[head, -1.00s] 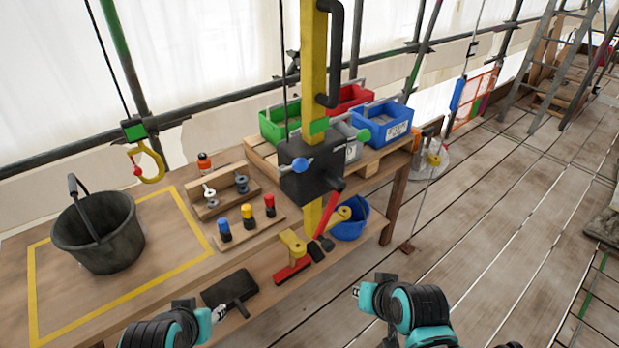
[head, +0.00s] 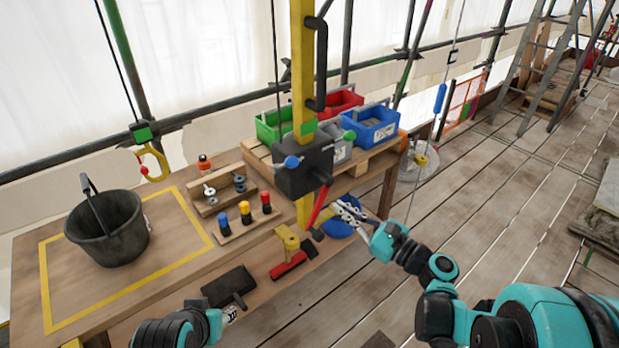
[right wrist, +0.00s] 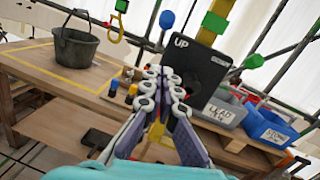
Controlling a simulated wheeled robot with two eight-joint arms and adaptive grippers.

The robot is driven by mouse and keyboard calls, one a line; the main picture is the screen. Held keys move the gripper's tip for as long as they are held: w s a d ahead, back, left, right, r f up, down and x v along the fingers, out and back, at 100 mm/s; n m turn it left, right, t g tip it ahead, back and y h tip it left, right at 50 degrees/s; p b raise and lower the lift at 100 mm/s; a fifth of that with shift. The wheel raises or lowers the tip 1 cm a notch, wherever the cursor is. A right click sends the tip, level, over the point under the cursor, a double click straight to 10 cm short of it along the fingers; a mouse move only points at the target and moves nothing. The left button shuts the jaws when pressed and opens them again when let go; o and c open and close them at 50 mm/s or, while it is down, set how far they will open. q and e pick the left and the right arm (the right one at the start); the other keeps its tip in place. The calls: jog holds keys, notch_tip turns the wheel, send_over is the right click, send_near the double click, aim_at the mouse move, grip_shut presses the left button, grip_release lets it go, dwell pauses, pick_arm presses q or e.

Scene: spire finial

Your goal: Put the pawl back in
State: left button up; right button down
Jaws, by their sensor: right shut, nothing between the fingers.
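A black box (head: 305,166) is mounted on the yellow post (head: 304,60). It has a blue knob (head: 291,162) on its left, a green knob (head: 349,135) on its right and a red handle (head: 320,207) hanging below. In the right wrist view the box (right wrist: 198,72) carries the word UP. I cannot tell which part is the pawl. My right gripper (head: 343,210) is shut and empty, to the lower right of the box, near the red handle. It also shows in the right wrist view (right wrist: 165,75). My left gripper (head: 230,314) is low at the bench's front edge, its fingers unclear.
A black bucket (head: 107,230) stands inside the yellow-taped square on the bench. Small coloured pegs (head: 246,212) stand in a wooden block. Blue (head: 371,124), green and red bins sit behind the post. A blue bucket (head: 339,228) is partly hidden behind my right gripper.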

jog(key=shift+w, duration=0.1)
dwell(0.3)
jog(key=b, duration=0.2)
send_near(284, 165)
jog(key=w+a, duration=0.1)
jog(key=w, duration=0.1)
jog(key=shift+w+a+r, duration=0.15)
jog(key=shift+a+r, duration=0.15)
